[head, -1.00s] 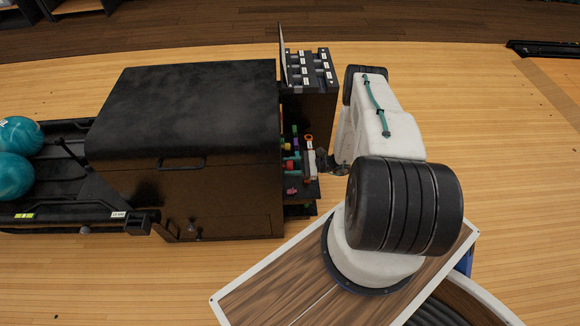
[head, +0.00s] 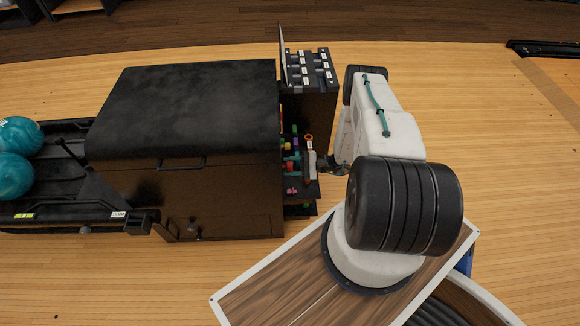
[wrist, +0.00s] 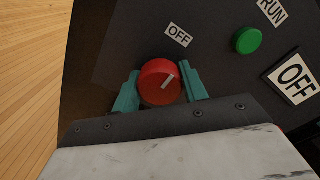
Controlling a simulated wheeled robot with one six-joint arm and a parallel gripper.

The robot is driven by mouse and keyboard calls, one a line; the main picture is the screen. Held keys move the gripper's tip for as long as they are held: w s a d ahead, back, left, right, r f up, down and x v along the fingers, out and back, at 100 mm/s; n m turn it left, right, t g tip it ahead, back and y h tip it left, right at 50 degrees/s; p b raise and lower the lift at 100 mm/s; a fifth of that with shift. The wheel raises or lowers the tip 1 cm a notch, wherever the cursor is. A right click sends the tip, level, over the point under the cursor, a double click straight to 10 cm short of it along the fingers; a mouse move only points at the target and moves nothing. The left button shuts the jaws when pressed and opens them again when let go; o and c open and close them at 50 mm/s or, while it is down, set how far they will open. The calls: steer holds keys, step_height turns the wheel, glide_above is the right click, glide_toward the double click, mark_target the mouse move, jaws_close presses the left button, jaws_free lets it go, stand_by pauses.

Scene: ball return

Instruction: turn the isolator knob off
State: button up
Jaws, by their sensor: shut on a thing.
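In the head view my arm reaches to the right end of the black machine (head: 190,110); the knob and fingertips cannot be made out there.
A green button (wrist: 247,40) sits right of the knob, with a RUN label (wrist: 272,11) above it and a larger OFF plate (wrist: 294,77) at the right. An open-lidded box (head: 309,70) stands behind the arm. Teal balls (head: 14,176) rest at the far left.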

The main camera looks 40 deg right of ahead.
stand_by(0.4)
steer(key=o, duration=1)
steer(key=v, duration=0.7)
steer(key=shift+s+d, duration=0.25)
steer(key=shift+d, duration=0.1)
